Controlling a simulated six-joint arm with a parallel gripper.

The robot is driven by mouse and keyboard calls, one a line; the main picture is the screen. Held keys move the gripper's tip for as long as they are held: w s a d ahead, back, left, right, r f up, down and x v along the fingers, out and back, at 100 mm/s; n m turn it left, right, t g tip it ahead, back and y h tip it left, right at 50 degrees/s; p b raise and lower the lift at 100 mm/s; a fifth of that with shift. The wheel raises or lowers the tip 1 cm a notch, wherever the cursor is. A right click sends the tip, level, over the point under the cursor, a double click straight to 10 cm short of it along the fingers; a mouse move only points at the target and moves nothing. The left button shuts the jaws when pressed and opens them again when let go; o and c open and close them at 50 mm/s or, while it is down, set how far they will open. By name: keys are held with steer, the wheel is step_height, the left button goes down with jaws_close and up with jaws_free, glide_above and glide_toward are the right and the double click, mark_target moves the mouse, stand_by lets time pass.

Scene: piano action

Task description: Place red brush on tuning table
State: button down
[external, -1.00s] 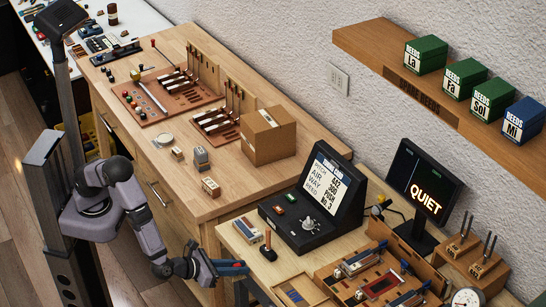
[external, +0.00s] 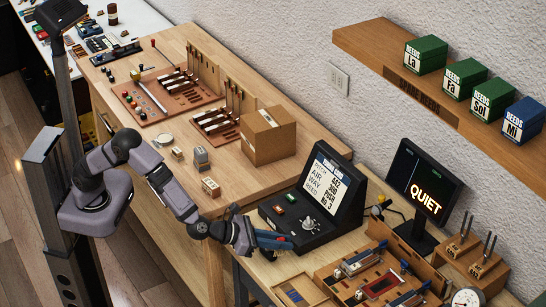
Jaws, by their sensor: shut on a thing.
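My gripper (external: 262,240) is over the left end of the lighter wooden tuning table (external: 298,264), just in front of the black console. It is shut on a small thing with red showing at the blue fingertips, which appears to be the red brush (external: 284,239). Most of the brush is hidden by the fingers. I cannot tell whether it touches the tabletop.
The black console (external: 318,195) stands close behind my gripper. A dark-based item (external: 269,255) is partly hidden below the fingers. A tray of parts (external: 375,280) and a QUIET monitor (external: 425,190) are to the right. The workbench (external: 225,190) lies behind, left.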

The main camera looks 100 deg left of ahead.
steer(key=shift+f+p, duration=0.65)
steer(key=shift+f, duration=3.7)
steer(key=shift+f, duration=0.15)
steer(key=c, duration=1.7)
jaws_free()
steer(key=shift+r, duration=0.25)
steer(key=shift+s+d, duration=0.2)
steer(key=shift+s, duration=0.1)
steer(key=b+v, duration=0.2)
steer(key=v, duration=0.9)
steer(key=shift+s+r, duration=0.15)
steer(key=shift+r, duration=0.05)
